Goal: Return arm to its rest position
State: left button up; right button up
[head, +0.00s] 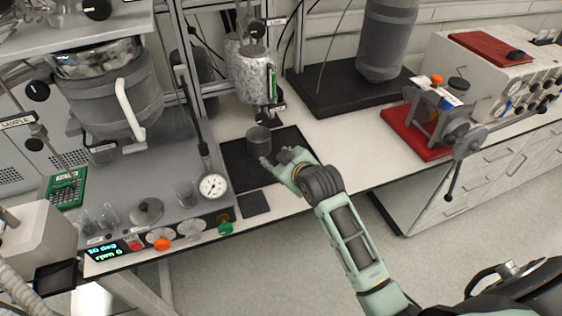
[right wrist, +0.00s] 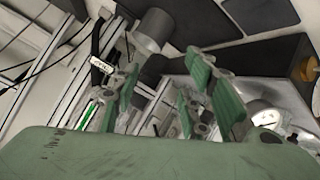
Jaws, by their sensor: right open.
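My right arm comes in from the lower right in the head view. Its gripper (head: 280,160) is over the right part of a black mat (head: 240,174), just right of a grey metal cylinder (head: 259,137). In the right wrist view the green finger pads stand apart with nothing held between them (right wrist: 165,88). The grey cylinder shows beyond the fingers there (right wrist: 152,32). I cannot tell whether a finger touches it. My left gripper does not show.
A reactor bench with a pressure gauge (head: 213,186) and knobs stands left of the mat. A silver vessel (head: 250,75) hangs behind it. A red board (head: 411,138) with a clamp device lies to the right. The white counter between mat and red board is clear.

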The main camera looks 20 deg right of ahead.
jog(key=shift+s+f, duration=0.15)
jog(key=shift+f, duration=0.05)
dwell(0.4)
jog(key=s+a+f+m+g, duration=0.15)
jog(key=s+f+g, duration=0.3)
jog(key=s, duration=1.25)
jog(key=s+f+m+g, duration=0.3)
jog(key=s+f+g, duration=0.15)
jog(key=s, duration=1.25)
notch_tip(320, 180, down, 29)
jog(key=s+b, duration=0.1)
jog(key=b, duration=0.4)
jog(key=s+d+f+g+b, duration=0.1)
jog(key=s+f+b, duration=0.1)
jog(key=s+f, duration=0.6)
jog(key=s+d+f+b, duration=0.2)
jog(key=s+f, duration=0.7)
jog(key=f, duration=0.5)
jog(key=shift+s+g+h, duration=0.25)
jog(key=shift+g+h, duration=0.05)
jog(key=shift+g, duration=0.1)
jog(key=shift+f+n, duration=0.1)
jog(key=shift+n, duration=0.15)
